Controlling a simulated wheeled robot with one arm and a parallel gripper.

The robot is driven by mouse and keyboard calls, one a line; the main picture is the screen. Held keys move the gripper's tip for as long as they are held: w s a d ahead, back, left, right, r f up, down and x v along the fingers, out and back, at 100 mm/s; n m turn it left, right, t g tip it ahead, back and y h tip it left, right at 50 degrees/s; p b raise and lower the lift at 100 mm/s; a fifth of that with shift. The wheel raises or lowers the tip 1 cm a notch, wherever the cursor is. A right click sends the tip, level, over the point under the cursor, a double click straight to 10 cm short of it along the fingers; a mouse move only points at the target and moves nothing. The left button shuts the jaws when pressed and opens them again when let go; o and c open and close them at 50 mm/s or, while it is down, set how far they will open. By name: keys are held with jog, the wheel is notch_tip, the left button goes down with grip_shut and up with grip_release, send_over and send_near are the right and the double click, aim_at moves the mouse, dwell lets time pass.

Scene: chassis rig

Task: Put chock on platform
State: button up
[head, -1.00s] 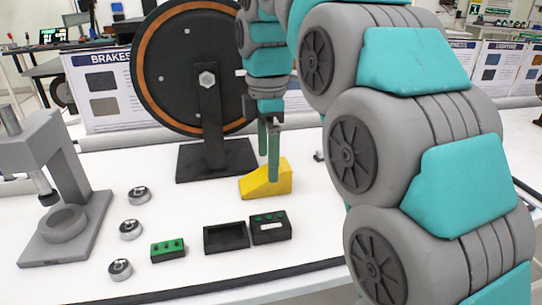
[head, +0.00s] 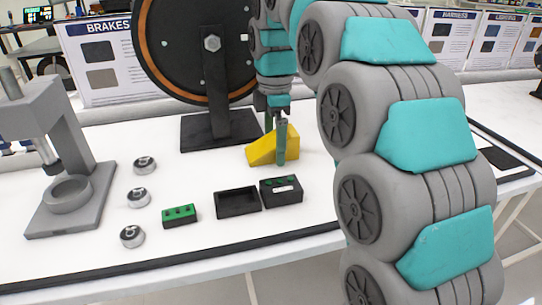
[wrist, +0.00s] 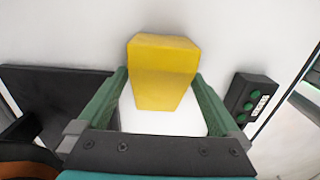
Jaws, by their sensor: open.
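The chock is a yellow wedge (head: 262,152) on the white table, in front of the black wheel stand. My gripper (head: 275,152) is open and points down over it, with one green finger in front of the chock and the other partly hidden behind it. In the wrist view the chock (wrist: 163,70) lies between the two green fingers (wrist: 160,82), with a gap visible on each side near its lower end. A flat black plate (head: 507,161) lies at the table's right end; I cannot tell whether it is the platform.
The wheel stand's black base (head: 220,131) is close behind the chock. Silver rings and a grey press (head: 70,165) are at left.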

grip_shut()
dwell(0.8)
